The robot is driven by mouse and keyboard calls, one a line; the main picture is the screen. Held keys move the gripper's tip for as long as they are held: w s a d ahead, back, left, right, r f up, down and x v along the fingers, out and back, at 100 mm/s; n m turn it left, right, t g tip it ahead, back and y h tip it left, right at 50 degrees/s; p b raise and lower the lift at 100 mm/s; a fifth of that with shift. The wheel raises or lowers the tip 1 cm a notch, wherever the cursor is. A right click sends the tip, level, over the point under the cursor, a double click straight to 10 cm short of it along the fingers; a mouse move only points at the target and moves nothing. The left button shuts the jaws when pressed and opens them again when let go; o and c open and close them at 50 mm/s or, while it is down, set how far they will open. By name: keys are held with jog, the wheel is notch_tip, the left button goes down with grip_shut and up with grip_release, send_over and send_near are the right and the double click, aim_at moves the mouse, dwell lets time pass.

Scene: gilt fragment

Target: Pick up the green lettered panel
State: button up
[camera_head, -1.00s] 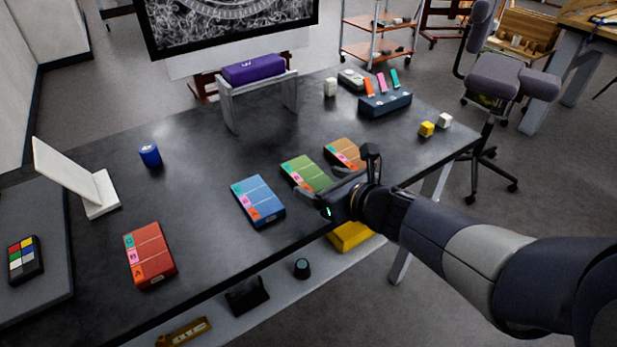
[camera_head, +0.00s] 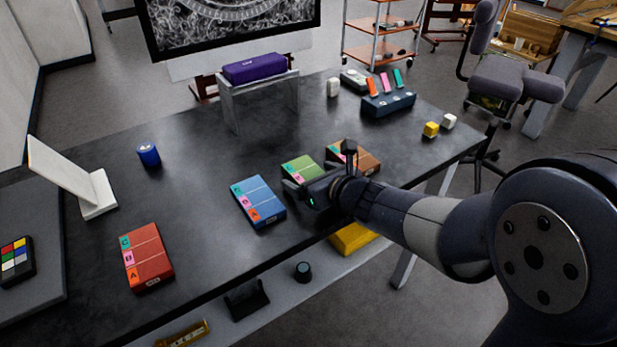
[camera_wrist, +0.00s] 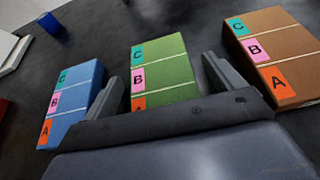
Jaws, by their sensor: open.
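The green lettered panel (camera_head: 302,168) lies flat on the dark table between the blue and the orange-brown panels. In the wrist view the green panel (camera_wrist: 165,68) shows teal C, pink B and orange A tabs on its left side. Its near end is hidden behind my gripper's palm. My gripper (camera_head: 301,186) is open and empty at the near end of the green panel. In the wrist view the two fingers of my gripper (camera_wrist: 162,78) stand on either side of the panel's near part, apart from it. I cannot tell their exact height.
The blue panel (camera_head: 258,200) lies close on the left, the orange-brown panel (camera_wrist: 275,55) close on the right. A red panel (camera_head: 147,257) lies further left. A purple case (camera_head: 254,68) rests on a grey stand.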

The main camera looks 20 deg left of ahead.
jog(key=shift+c, duration=0.2)
jog(key=c, duration=1.1)
